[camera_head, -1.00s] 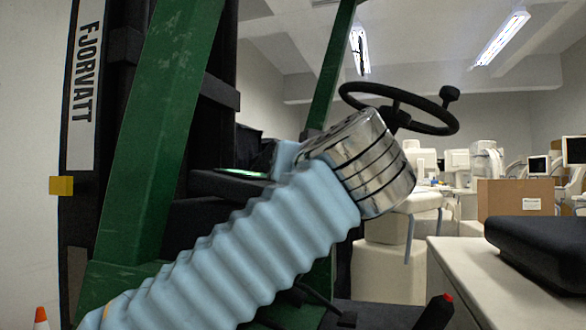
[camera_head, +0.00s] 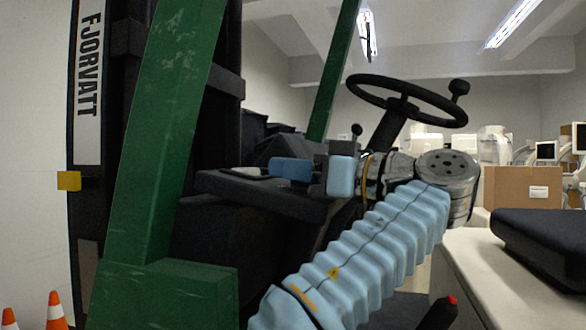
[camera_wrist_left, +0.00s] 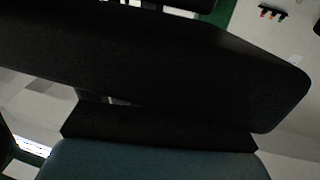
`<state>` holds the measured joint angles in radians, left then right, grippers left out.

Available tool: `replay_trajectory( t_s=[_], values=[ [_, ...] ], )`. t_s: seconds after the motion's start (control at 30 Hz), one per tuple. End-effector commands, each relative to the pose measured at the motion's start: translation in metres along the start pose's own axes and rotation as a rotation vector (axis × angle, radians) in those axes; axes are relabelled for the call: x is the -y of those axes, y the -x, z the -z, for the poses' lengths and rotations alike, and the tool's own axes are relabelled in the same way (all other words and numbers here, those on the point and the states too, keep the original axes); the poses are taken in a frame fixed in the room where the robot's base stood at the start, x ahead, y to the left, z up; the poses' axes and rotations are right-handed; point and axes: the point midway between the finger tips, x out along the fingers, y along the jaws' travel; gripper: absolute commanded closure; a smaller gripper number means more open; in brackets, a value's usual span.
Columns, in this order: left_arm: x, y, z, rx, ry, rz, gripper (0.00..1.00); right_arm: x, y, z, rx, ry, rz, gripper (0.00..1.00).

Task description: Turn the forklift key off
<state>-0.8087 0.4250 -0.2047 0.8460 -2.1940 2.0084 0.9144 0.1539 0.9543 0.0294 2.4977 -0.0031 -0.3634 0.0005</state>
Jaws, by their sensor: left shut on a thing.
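The forklift (camera_head: 160,160) has a green frame, a dark dashboard (camera_head: 262,193) and a black steering wheel (camera_head: 420,112). My left gripper (camera_head: 291,169), with light blue parts, is at the dashboard, left of and below the wheel, with my silver wrist to its right. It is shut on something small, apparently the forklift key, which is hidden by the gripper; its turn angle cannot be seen. In the left wrist view a dark panel (camera_wrist_left: 150,70) fills most of the picture and hides the fingertips. My right gripper is not in view.
A dark lever with a round knob (camera_head: 356,130) rises close behind my left gripper. Orange cones (camera_head: 55,310) stand at the lower left.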

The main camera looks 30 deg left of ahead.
Motion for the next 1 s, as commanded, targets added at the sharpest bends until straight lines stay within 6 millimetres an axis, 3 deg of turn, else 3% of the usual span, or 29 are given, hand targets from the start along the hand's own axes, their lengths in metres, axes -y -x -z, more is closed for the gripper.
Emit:
replay_trajectory(
  t_s=[0.4, 0.93, 0.97, 1.0],
  values=[
    [0.0031, 0.0009, -0.0005, 0.000, 0.017, 0.180, 1.00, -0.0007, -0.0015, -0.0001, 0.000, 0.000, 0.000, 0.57],
    [0.0037, 0.0001, -0.0009, 0.003, 0.019, 0.201, 1.00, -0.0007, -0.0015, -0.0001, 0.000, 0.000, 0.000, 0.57],
    [0.0036, 0.0001, -0.0009, 0.003, 0.018, 0.201, 0.84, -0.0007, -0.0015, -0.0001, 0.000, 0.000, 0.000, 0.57],
    [0.0036, 0.0001, -0.0008, 0.002, 0.019, 0.201, 0.78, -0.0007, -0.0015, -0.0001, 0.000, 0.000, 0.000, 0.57]
  ],
)
